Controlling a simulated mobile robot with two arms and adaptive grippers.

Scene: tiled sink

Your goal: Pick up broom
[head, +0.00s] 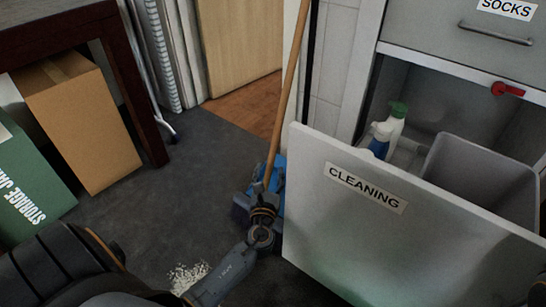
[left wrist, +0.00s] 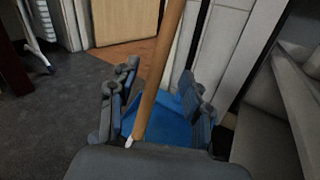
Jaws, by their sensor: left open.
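The broom has a long light-wooden handle (head: 290,85) and leans upright beside the open drawer front. A blue piece (head: 279,172) shows at its lower end; I cannot tell if it is the broom's head or a dustpan. My left gripper (head: 262,195) is at the lower part of the handle. In the left wrist view the open fingers (left wrist: 160,78) stand on either side of the handle (left wrist: 166,50), with gaps beside it. The blue piece (left wrist: 176,118) lies behind the handle there. The broom's bottom is hidden by my gripper. My right gripper is not in view.
The pulled-out CLEANING drawer (head: 345,225) stands close right of my gripper, holding spray bottles (head: 393,125) and a grey bin (head: 480,180). Boxes (head: 85,125) sit under a dark table at left. Pale crumbs (head: 187,276) lie on the dark floor, otherwise open at centre left.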

